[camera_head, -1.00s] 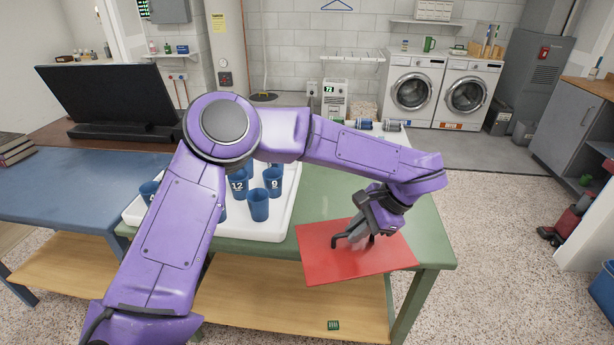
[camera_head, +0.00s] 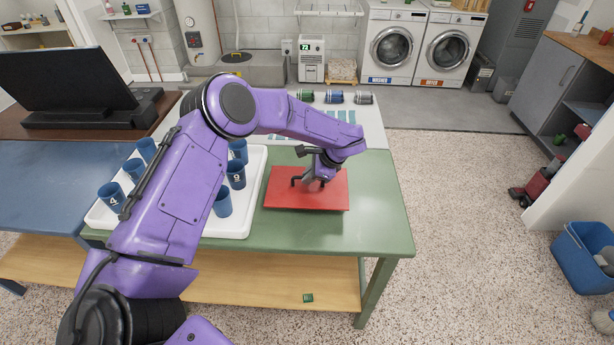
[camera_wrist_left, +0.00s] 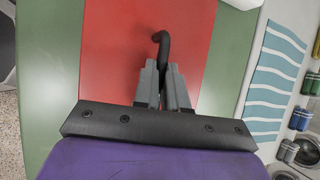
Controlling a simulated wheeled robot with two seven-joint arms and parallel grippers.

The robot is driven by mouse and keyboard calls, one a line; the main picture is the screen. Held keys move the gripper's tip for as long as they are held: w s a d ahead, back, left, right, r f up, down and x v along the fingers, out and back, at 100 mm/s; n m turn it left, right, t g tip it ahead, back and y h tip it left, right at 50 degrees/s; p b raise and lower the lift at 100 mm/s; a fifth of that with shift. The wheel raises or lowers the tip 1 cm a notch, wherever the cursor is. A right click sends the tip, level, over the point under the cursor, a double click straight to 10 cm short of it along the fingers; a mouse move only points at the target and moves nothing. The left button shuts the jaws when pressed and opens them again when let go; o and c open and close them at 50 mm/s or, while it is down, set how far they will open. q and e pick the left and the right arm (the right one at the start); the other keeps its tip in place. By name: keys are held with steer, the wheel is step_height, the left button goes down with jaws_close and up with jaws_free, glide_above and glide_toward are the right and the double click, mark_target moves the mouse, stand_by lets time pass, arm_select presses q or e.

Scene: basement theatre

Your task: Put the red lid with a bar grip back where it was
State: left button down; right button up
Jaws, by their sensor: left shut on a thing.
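The red lid (camera_head: 325,198) is a flat rectangle with a dark bar grip (camera_wrist_left: 162,42) on top. It is level over the green table (camera_head: 375,215), right of the white tray. I cannot tell whether it touches the tabletop. My left gripper (camera_head: 313,183) is above the lid, shut on the bar grip, and its fingers hide part of the grip. The red lid also shows in the left wrist view (camera_wrist_left: 198,40), with my left gripper (camera_wrist_left: 163,68) at its grip. My right gripper is not in view.
A white tray (camera_head: 240,226) with several numbered blue cups (camera_head: 222,203) stands left of the lid. Behind is a pale surface with blue stripes (camera_head: 340,116) and cans (camera_head: 333,97). The table's right end is bare. A small green item (camera_head: 308,298) lies on the lower shelf.

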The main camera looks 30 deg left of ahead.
arm_select(q)
steer(key=f, duration=0.2)
steer(key=a+f+p, duration=0.1)
steer(key=shift+w+f, duration=0.35)
steer(key=shift+f, duration=0.05)
steer(key=shift+s+f, duration=0.1)
steer(key=shift+s, duration=0.15)
steer(key=shift+w+f, duration=0.2)
steer(key=shift+f, duration=0.05)
steer(key=c, duration=1.2)
jaws_free()
steer(key=shift+c, duration=0.2)
steer(key=shift+o, duration=0.3)
steer(key=shift+s+r, duration=0.1)
steer(key=shift+r, duration=0.05)
